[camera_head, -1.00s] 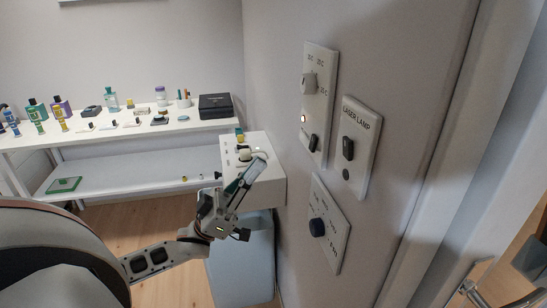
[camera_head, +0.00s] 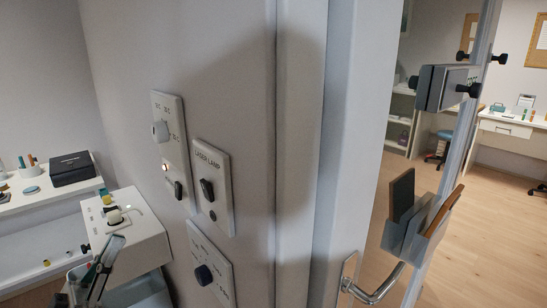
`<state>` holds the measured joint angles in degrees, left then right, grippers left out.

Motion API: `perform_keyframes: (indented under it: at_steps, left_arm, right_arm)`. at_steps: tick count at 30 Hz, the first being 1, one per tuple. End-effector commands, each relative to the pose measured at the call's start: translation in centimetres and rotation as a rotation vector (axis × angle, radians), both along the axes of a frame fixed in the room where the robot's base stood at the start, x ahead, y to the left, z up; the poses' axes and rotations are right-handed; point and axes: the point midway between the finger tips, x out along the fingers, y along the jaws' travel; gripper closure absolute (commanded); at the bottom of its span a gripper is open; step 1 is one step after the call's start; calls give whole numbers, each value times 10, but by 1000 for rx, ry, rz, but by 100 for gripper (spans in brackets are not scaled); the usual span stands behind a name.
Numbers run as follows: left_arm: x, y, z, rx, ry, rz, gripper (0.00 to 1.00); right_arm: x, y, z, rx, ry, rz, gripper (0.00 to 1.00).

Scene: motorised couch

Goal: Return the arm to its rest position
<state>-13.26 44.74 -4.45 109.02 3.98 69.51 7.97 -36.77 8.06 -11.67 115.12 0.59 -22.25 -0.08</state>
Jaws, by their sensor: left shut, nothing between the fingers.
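My left gripper (camera_head: 107,254) shows at the lower left of the head view, its fingers pointing up and to the right. It is shut and empty. It is in front of the lower part of a white wall box (camera_head: 140,245) in the picture; I cannot tell whether it touches the box. The rest of my left arm is mostly cut off by the lower edge. My right gripper is not in view.
Wooden floor (camera_head: 470,240) lies clear beyond. A shelf holds a black box (camera_head: 72,169).

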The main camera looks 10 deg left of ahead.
Motion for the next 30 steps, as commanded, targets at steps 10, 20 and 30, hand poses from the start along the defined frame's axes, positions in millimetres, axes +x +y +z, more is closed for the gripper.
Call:
perform_keyframes:
  at_steps: [10, 20, 30]
  left_arm:
    - [18, -66, -159, 238, 453, 260, 100]
    - [-45, -132, -336, 583, 986, 387, 100]
    - [-113, -162, -410, 792, 1254, 378, 100]
  right_arm:
    - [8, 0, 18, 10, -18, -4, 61]
    - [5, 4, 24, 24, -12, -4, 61]
    - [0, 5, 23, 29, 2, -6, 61]
